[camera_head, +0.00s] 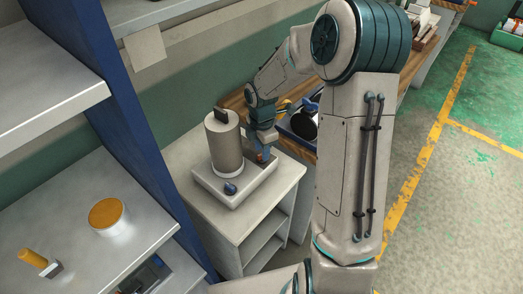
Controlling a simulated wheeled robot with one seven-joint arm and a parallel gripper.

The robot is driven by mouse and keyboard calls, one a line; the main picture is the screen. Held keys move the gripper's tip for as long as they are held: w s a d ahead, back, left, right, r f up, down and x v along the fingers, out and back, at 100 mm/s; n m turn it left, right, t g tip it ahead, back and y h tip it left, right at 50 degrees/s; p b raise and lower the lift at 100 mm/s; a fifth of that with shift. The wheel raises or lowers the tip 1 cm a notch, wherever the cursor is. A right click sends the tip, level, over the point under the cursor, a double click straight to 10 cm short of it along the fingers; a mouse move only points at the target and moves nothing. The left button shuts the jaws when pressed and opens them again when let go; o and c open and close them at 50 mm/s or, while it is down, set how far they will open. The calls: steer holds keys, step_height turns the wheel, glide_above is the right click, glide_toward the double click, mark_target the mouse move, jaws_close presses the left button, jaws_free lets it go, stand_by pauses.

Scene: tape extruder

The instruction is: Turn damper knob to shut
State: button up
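A beige machine with an upright cylinder (225,146) on a white square base (207,180) stands on a grey cabinet. A dark knob or tab (221,115) sticks up from the cylinder's top. A dark blue knob (230,187) sits on the front of the base. I cannot tell which of these is the damper knob, or how either is turned. My gripper (264,153) points down close to the right side of the cylinder, over the right part of the base. Its fingertips are small and dark, so its opening and any contact are unclear.
The cabinet top (185,150) has free room around the base. A blue shelf post (125,110) and grey shelves with an orange-topped round container (107,214) stand at left.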

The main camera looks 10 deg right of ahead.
step_height(320, 180, up, 12)
steer(key=shift+r, duration=0.2)
steer(key=shift+s, duration=0.1)
